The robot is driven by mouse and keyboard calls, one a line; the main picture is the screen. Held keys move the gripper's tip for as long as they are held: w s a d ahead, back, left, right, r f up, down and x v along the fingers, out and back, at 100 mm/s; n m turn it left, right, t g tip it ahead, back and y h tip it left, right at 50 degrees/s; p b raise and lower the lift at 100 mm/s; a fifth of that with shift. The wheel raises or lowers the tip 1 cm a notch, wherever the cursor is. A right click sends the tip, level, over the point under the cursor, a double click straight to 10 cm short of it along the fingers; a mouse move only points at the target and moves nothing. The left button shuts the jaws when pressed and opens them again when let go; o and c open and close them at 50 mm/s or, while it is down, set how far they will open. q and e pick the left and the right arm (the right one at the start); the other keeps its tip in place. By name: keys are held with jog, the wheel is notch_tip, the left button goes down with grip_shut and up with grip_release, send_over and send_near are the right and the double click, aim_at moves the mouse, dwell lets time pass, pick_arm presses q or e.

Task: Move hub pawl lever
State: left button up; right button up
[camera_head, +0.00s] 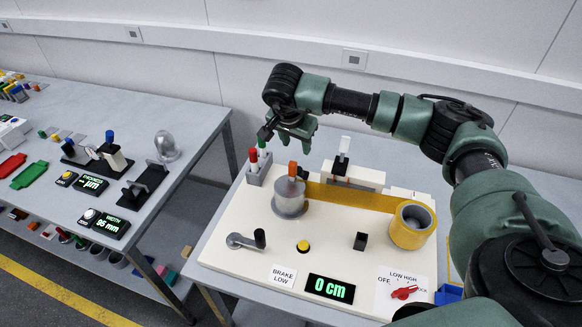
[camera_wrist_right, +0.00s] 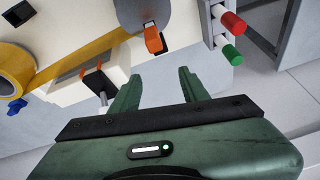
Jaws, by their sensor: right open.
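The hub (camera_head: 290,200) is a grey cylinder on the left part of the cream panel (camera_head: 325,246). A small orange lever (camera_head: 293,169), which looks like the pawl lever, stands up at its top. In the right wrist view the orange lever (camera_wrist_right: 153,40) lies against the grey hub disc (camera_wrist_right: 140,13), just beyond my fingertips. My right gripper (camera_head: 287,136) is open and empty, above and behind the hub, apart from the lever. Its two green fingers (camera_wrist_right: 156,76) show in the right wrist view with nothing between them. My left gripper is not in view.
A yellow band (camera_head: 350,197) runs from the hub to a yellow roll (camera_head: 409,226). A white block (camera_head: 354,173) with an upright handle stands behind the band. A crank (camera_head: 244,241), yellow button (camera_head: 303,246) and "0 cm" display (camera_head: 329,289) lie in front. A grey holder (camera_head: 257,172) stands behind left.

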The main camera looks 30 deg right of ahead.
aim_at(299, 169)
notch_tip(299, 169, down, 4)
jog(key=b, duration=0.3)
jog(key=shift+s+f+b, duration=0.15)
jog(key=shift+f+b, duration=0.05)
jog(key=shift+b, duration=0.15)
jog(key=shift+w+f+b, duration=0.2)
jog(key=shift+f+b, duration=0.2)
jog(key=shift+f, duration=0.05)
jog(key=shift+d+f+p, duration=0.2)
jog(key=shift+f+p, duration=0.2)
jog(key=shift+f, duration=0.2)
jog(key=p+x, duration=0.1)
jog(key=x, duration=0.4)
jog(key=shift+w+f+p, duration=0.1)
jog(key=shift+p, duration=0.2)
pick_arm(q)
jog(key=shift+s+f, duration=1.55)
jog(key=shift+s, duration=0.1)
pick_arm(e)
jog(key=shift+w+d+f, duration=0.1)
jog(key=shift+d+f, duration=0.15)
jog(key=shift+f, duration=0.25)
grip_shut()
